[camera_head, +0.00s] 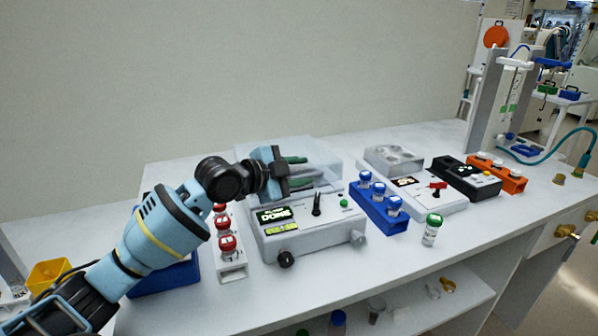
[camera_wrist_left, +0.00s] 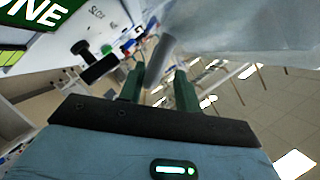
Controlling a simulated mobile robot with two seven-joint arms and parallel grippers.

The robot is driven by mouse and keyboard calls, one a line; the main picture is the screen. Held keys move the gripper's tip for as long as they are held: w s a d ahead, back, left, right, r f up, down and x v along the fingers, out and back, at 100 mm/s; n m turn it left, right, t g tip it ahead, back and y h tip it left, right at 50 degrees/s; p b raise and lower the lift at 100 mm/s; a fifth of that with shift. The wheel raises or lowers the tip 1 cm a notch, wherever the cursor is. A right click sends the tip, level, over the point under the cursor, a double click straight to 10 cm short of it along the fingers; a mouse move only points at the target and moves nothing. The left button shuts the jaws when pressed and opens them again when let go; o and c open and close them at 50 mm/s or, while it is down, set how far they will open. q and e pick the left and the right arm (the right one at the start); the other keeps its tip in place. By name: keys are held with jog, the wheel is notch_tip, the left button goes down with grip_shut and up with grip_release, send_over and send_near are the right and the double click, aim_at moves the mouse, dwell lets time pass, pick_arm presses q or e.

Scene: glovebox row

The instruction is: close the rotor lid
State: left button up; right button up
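The centrifuge (camera_head: 290,240) is a white box on the bench with a screen reading DONE, a black lever and a green button. Its clear, see-through rotor lid (camera_head: 318,150) shows behind the front panel and looks raised. In the left wrist view the lid (camera_wrist_left: 240,35) fills the upper right. My left gripper (camera_head: 300,170) is at the lid, its two green fingers apart. In the left wrist view, a grey bar (camera_wrist_left: 160,62) lies between the fingertips of the left gripper (camera_wrist_left: 160,80); contact is unclear. The rotor is hidden. My right gripper is not in view.
A white rack with red-capped vials (camera_head: 227,245) stands left of the centrifuge. A blue rack (camera_head: 380,212) and a green-capped vial (camera_head: 432,230) stand to its right. Further right are a white device (camera_head: 425,192), a black device (camera_head: 465,180) and an orange rack (camera_head: 508,180).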

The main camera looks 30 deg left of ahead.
pick_arm(q)
jog(key=v, duration=0.8)
jog(key=shift+b, duration=0.3)
jog(key=shift+w, duration=0.1)
